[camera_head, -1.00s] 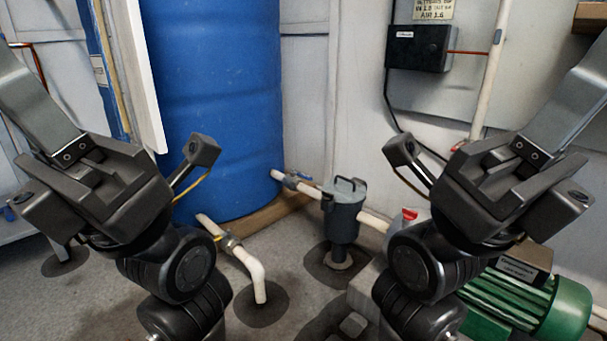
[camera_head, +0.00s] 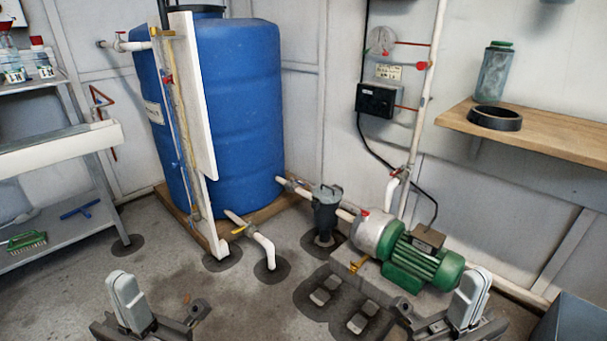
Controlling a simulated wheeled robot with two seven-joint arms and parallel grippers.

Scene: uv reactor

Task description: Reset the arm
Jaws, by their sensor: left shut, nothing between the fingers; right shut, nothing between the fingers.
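My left gripper (camera_head: 122,284) is low in the head view, left of the middle. Its pale grey fingers point up and are shut with nothing between them. My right gripper (camera_head: 475,282) is low on the right, also pointing up, shut and empty. The two stand far apart at similar heights. Only their black housings and fingers show; the rest of both arms is below the picture's edge. In the picture the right gripper overlaps the floor near the green motor (camera_head: 424,262); I cannot tell the exact distance between them.
A blue tank (camera_head: 240,110) stands at the back with pipes and a dark filter pot (camera_head: 326,212) beside it. A metal rack (camera_head: 60,150) is on the left. A wooden shelf (camera_head: 555,135) is on the right wall.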

